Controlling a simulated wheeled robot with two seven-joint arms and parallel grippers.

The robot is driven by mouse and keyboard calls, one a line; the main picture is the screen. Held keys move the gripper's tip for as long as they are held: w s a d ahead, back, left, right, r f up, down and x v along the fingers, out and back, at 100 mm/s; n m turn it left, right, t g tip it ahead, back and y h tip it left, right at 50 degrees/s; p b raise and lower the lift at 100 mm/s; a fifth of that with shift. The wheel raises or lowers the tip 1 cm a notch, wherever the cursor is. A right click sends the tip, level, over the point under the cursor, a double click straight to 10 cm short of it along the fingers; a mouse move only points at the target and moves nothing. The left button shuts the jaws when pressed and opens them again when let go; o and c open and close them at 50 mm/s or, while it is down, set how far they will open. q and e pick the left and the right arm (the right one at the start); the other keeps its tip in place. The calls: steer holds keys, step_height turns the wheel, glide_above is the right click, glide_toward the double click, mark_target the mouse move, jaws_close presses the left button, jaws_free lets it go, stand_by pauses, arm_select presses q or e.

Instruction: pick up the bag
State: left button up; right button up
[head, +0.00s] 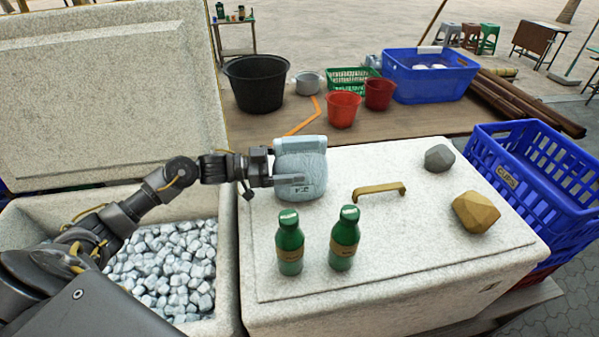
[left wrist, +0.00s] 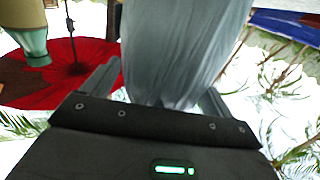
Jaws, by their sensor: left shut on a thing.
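A pale grey-blue bag (head: 300,165) with a lighter top band is at the back left of the closed white cooler lid (head: 370,220). My left gripper (head: 290,180) reaches in from the left and is shut on the bag, one finger showing across its front. In the left wrist view the bag (left wrist: 185,50) fills the middle, between the two fingers of my left gripper (left wrist: 165,90). I cannot tell whether the bag's bottom touches the lid. My right gripper is not in view.
Two green bottles (head: 289,245) (head: 344,240) stand on the lid's front left. A brass handle (head: 379,191), a grey stone (head: 439,158) and a tan stone (head: 475,212) are on the lid. The open cooler at left holds ice (head: 170,265). Blue crates stand right.

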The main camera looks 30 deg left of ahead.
mark_target(289, 153)
arm_select(q)
steer(key=c, duration=0.4)
steer(key=shift+w+r, duration=0.1)
steer(key=shift+c, duration=0.5)
steer(key=shift+r, duration=0.1)
steer(key=shift+r+b, duration=0.4)
step_height(289, 153, up, 2)
steer(key=shift+r+b, duration=0.1)
steer(key=shift+b, duration=0.5)
steer(key=s+r, duration=0.1)
steer(key=r, duration=0.1)
steer(key=s+a+r+b, duration=0.1)
steer(key=s, duration=0.1)
steer(key=s+a+r, duration=0.1)
steer(key=s+r, duration=0.1)
steer(key=shift+a+r+b, duration=0.15)
steer(key=shift+r+b, duration=0.15)
steer(key=shift+r, duration=0.05)
steer(key=s+a+r+b, duration=0.3)
steer(key=s+r, duration=0.1)
steer(key=s, duration=0.3)
steer(key=shift+s+a, duration=0.35)
